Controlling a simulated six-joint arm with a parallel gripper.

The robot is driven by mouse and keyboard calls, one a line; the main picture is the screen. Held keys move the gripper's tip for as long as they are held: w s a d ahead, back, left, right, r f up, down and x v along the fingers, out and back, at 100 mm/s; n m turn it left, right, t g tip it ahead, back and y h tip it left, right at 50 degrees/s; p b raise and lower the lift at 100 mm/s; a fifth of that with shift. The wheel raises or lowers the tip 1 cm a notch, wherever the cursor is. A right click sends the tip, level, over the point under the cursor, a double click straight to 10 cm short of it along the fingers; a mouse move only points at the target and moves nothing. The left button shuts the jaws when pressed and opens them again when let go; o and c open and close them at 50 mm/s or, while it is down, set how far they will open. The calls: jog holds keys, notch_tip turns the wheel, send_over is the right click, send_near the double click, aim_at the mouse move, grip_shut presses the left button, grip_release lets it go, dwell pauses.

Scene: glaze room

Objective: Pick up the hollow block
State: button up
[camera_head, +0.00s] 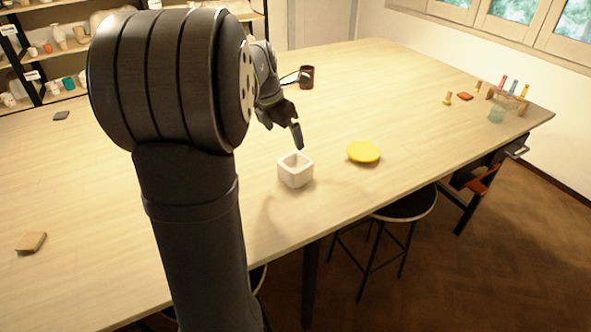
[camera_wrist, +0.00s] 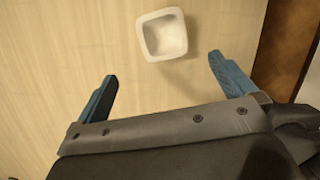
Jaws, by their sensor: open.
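The hollow block (camera_head: 295,176) is a white, square, open-topped block on the wooden table, near its front edge. In the wrist view the hollow block (camera_wrist: 148,51) lies at top centre, beyond the fingertips and roughly midway between them. My gripper (camera_head: 297,135) is above and just behind the block in the head view, apart from it. In the wrist view my gripper (camera_wrist: 162,68) has two blue fingers spread wide with nothing between them. One finger is mostly hidden in the head view.
A yellow disc (camera_head: 363,152) lies right of the block. A dark mug (camera_head: 306,77) stands farther back. A wooden piece (camera_head: 31,242) lies at left. The table (camera_head: 400,90) is clear around the block.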

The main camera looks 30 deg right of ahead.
aim_at(295, 162)
jog(key=x, duration=1)
jog(key=shift+f, duration=0.1)
jog(key=shift+x, duration=2.65)
jog(key=shift+s+d, duration=0.1)
jog(key=shift+s, duration=0.15)
jog(key=c, duration=1.3)
